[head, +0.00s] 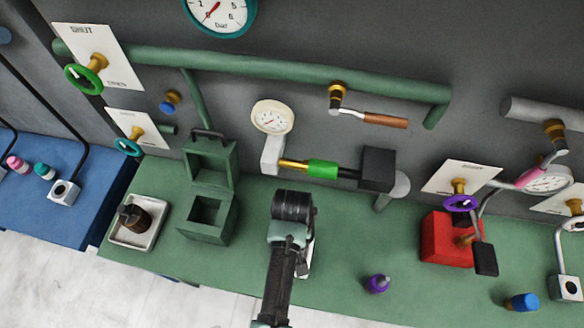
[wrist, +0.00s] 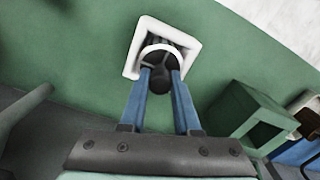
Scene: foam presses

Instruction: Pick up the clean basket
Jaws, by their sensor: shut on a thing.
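In the wrist view the clean basket (wrist: 159,78) shows as a dark knob with a pale ring around its far side, between my fingertips. My gripper (wrist: 161,73) is shut on it, one blue finger on each side. The basket is over a white square tray (wrist: 133,60); I cannot tell whether it still touches the tray. In the head view my arm and wrist hide the basket, and only a sliver of the tray (head: 308,262) shows. A second basket (head: 134,216), brown and dirty-looking, stands in another white tray (head: 120,236) at the left.
An open green box press (head: 206,218) stands left of my arm; it also shows at the right of the wrist view (wrist: 258,125). A purple-topped thing (head: 377,283) and a red box (head: 440,240) are to the right. Pipes and a gauge (head: 272,117) line the back. The bench between has free room.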

